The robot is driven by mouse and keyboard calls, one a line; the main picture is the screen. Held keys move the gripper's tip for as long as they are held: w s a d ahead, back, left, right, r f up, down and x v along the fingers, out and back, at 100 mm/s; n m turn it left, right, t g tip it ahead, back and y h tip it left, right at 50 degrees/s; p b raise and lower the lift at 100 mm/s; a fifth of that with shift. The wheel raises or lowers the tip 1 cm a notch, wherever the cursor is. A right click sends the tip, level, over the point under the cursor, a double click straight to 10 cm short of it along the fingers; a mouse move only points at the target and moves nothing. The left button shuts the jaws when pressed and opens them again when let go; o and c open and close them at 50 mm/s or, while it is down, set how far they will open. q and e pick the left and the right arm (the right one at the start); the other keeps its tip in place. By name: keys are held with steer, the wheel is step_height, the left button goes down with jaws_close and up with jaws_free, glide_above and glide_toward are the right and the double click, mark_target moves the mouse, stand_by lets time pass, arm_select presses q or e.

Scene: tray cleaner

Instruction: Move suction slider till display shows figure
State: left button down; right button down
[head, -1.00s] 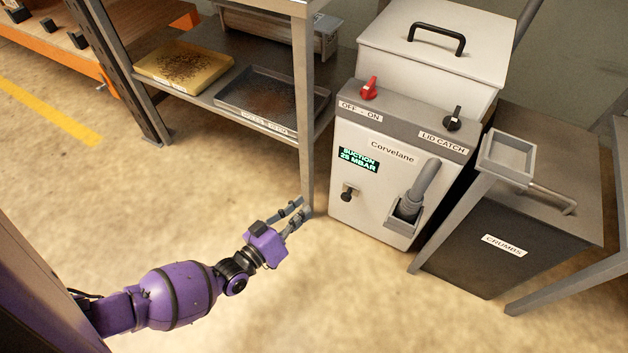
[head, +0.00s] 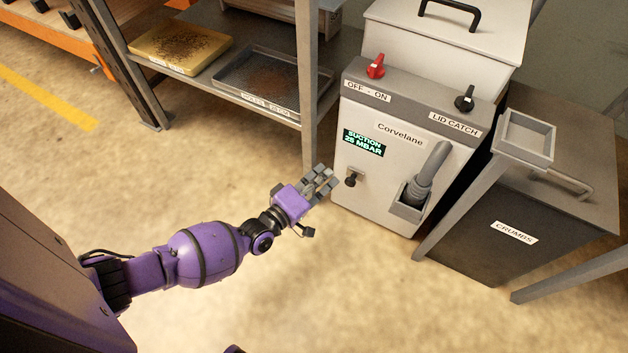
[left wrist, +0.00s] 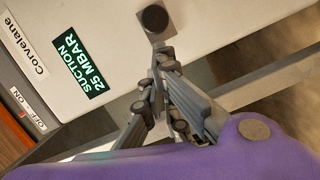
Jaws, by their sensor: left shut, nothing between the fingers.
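The suction slider's black knob (head: 351,180) sits low on the left of the pale front panel of the Corvelane machine (head: 375,206). Above it, the green-lit display (head: 363,143) reads SUCTION 25 MBAR, and the left wrist view shows the same reading (left wrist: 80,66). In that view the knob (left wrist: 154,18) shows round and end-on, just beyond my fingertips. My left gripper (head: 325,179) is shut and empty, a little left of the knob and apart from it. My right gripper is not in view.
A shelf post (head: 307,95) stands just behind my left gripper, beside the machine. A hose (head: 430,172) plugs into the panel right of the knob. A red switch (head: 376,66) and black lid catch (head: 465,98) are on top. The crumbs bin (head: 480,250) stands right.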

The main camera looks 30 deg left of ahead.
mark_target(352, 179)
arm_select(q)
steer(key=shift+x, duration=0.9)
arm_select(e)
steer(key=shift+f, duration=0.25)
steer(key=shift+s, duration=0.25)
arm_select(q)
steer(key=shift+d+f, duration=0.15)
steer(key=shift+d, duration=0.4)
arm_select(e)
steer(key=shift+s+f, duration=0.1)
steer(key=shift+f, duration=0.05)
arm_select(q)
steer(key=shift+s, duration=0.15)
